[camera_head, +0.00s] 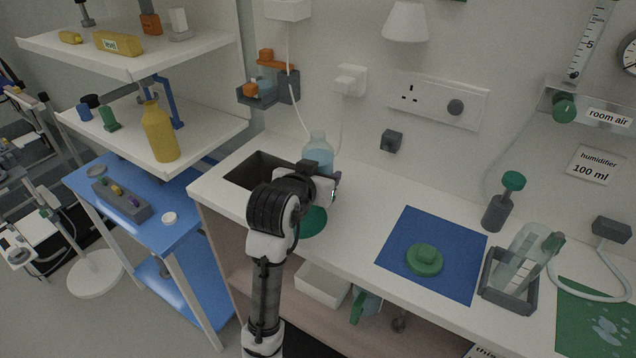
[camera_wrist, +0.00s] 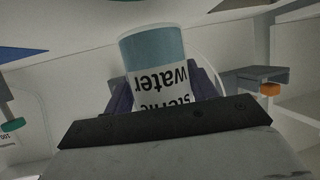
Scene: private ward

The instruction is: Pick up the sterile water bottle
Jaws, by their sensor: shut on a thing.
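The sterile water bottle (camera_head: 318,150) is a pale blue, clear bottle near the wall at the left end of the counter. Its lower part is hidden behind my arm in the head view. In the wrist view the bottle (camera_wrist: 155,60) shows a blue body and a white label with "water" in upside-down print. My gripper (camera_wrist: 165,95) has one finger on each side of the bottle and is shut on it. In the head view my gripper (camera_head: 328,185) is at the bottle, partly hidden by my wrist. I cannot tell whether the bottle touches the counter.
A dark recess (camera_head: 252,172) lies in the counter left of my arm. A green disc (camera_head: 313,222) is just right of my wrist. A blue mat (camera_head: 401,242) with a green lid (camera_head: 424,260) lies further right. A grey rack (camera_head: 508,283) holds a clear container. An orange-topped wall holder (camera_head: 268,86) hangs above.

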